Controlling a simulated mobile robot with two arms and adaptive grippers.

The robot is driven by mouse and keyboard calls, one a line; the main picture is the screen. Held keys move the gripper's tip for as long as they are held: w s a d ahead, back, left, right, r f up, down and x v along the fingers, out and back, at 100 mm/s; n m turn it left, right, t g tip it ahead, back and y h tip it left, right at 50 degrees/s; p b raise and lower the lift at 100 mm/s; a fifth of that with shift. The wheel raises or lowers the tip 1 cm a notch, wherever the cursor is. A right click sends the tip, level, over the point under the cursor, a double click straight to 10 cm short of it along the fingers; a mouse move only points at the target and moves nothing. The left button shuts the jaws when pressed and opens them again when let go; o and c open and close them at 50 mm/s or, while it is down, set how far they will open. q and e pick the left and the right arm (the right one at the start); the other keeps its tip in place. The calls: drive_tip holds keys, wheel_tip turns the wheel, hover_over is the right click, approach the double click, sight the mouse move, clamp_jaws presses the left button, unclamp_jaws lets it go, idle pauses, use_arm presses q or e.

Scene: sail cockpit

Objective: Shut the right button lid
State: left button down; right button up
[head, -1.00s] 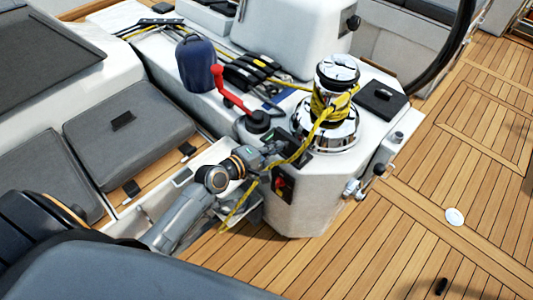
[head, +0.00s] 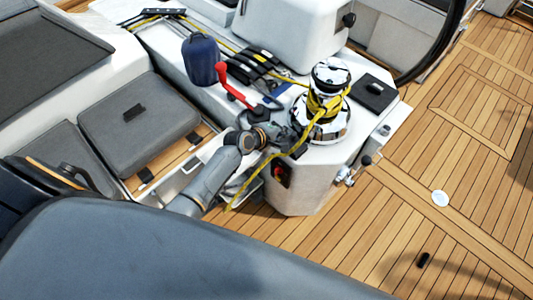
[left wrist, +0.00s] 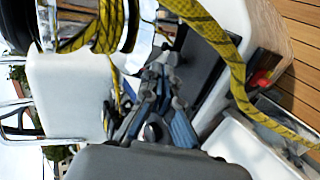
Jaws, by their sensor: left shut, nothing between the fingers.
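My left gripper (head: 286,139) is at the near-left side of the chrome winch (head: 326,122), over the white console top (head: 325,155). It is shut and empty. In the left wrist view the closed fingers (left wrist: 154,88) point at a dark flat panel (left wrist: 198,66) near the console edge. A small dark piece (head: 299,152) shows by the gripper in the head view, partly hidden by the yellow rope (head: 262,165). I cannot tell for certain which part is the right button lid, or whether it is open. My right gripper is not in view.
The rope hangs from the winch across the front of the gripper. A red handle (head: 233,87) and a dark blue bag (head: 200,60) stand to the left. A black square panel (head: 372,92) lies right of the winch. The teak deck (head: 440,130) at right is mostly clear.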

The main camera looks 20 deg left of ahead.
sight(290, 139)
use_arm(q)
drive_tip(key=shift+w+d+f, duration=0.15)
drive_tip(key=shift+w+d, duration=0.15)
drive_tip(key=shift+w, duration=0.45)
drive_tip(key=shift+b+x, duration=0.55)
drive_tip(key=shift+x, duration=0.4)
drive_tip(key=shift+b+x, duration=0.75)
drive_tip(key=shift+x, duration=0.45)
drive_tip(key=shift+w, duration=0.1)
